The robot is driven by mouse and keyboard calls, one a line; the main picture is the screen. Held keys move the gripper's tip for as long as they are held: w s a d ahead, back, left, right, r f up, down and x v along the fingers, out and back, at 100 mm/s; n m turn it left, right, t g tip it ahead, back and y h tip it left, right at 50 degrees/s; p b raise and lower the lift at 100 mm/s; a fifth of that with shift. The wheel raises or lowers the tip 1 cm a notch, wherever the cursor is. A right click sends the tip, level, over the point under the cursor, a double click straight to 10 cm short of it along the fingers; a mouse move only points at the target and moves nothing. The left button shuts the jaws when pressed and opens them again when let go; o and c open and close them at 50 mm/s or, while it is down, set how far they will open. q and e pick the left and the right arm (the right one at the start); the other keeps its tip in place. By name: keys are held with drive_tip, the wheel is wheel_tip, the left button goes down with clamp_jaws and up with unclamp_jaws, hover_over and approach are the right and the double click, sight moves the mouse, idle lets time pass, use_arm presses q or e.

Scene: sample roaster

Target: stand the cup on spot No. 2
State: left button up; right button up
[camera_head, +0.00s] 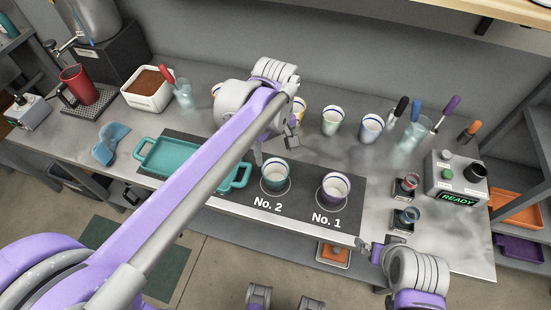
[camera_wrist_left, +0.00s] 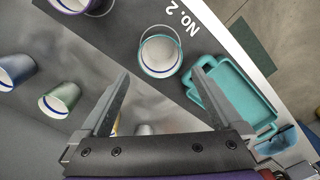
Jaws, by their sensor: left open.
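A white cup with a teal outside (camera_head: 275,176) stands upright on the dark mat, within the ring of spot No. 2 (camera_head: 268,205). The cup also shows in the left wrist view (camera_wrist_left: 160,54), ahead of the fingertips and inside its ring. My left gripper (camera_head: 275,146) is open and empty, above and just behind this cup in the head view. The fingers (camera_wrist_left: 158,82) are spread wide with nothing between them. A purple cup (camera_head: 335,189) stands on spot No. 1. My right gripper (camera_head: 372,249) is at the counter's front edge, apart from the cups; its jaw opening is unclear.
A teal tray (camera_head: 170,158) lies left of spot No. 2, partly behind my left arm. Several cups, including a pale green one (camera_head: 332,120) and a blue one (camera_head: 370,127), stand along the back. Two small jars and a READY box (camera_head: 456,180) are at the right.

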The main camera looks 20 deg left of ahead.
use_arm(q)
drive_tip(key=s+a+f+m+t, duration=0.2)
drive_tip(key=s+a+f+m, duration=0.1)
drive_tip(key=s, duration=0.4)
drive_tip(key=s+a+f+m+t, duration=0.3)
drive_tip(key=s+f+m, duration=0.2)
drive_tip(key=s, duration=0.3)
drive_tip(key=shift+a+m, duration=0.3)
drive_tip(key=shift+w+r+p, duration=0.15)
drive_tip(key=shift+r+p, duration=0.35)
drive_tip(key=shift+r, duration=0.1)
drive_tip(key=shift+w+r+p, duration=0.15)
drive_tip(key=shift+r+p, duration=0.35)
drive_tip(key=shift+r, duration=0.1)
